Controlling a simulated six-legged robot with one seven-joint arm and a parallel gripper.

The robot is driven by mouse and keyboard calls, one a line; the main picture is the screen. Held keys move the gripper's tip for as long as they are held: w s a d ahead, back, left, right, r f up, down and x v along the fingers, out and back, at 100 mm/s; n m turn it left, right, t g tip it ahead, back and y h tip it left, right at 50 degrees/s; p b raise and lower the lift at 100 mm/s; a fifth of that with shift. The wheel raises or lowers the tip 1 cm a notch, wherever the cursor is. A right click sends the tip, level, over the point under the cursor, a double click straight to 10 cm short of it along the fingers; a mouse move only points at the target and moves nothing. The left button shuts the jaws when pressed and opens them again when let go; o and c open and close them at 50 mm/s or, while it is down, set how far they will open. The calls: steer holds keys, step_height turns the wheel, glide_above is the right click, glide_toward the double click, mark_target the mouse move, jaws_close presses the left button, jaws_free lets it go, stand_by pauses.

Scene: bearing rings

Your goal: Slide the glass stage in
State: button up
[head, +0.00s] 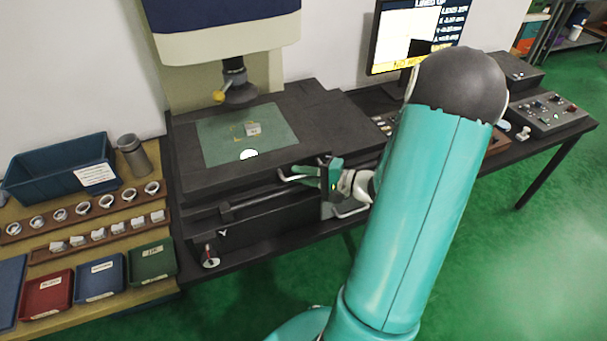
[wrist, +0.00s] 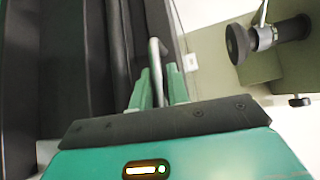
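The glass stage (head: 217,143) is a greenish clear plate set in the dark top of the measuring machine, under its lens column. A small pale part (head: 253,129) lies on the glass. A pale metal bar handle (head: 291,179) sticks out at the machine's front edge; it also shows in the wrist view (wrist: 156,62). My gripper (head: 318,171) is at this handle. In the wrist view its green fingers (wrist: 158,88) stand close on either side of the bar and look shut on it. The contact faces are hidden.
The dark lens (head: 238,90) with a yellow knob hangs over the glass. At left are a blue bin (head: 60,168), racks of rings and coloured trays (head: 100,277). A monitor (head: 412,35) and control box (head: 548,113) stand at right.

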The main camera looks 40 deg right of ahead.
steer(key=shift+d, duration=0.1)
steer(key=v, duration=1.3)
steer(key=shift+s+d, duration=0.15)
steer(key=shift+s, duration=0.15)
steer(key=shift+r, duration=0.1)
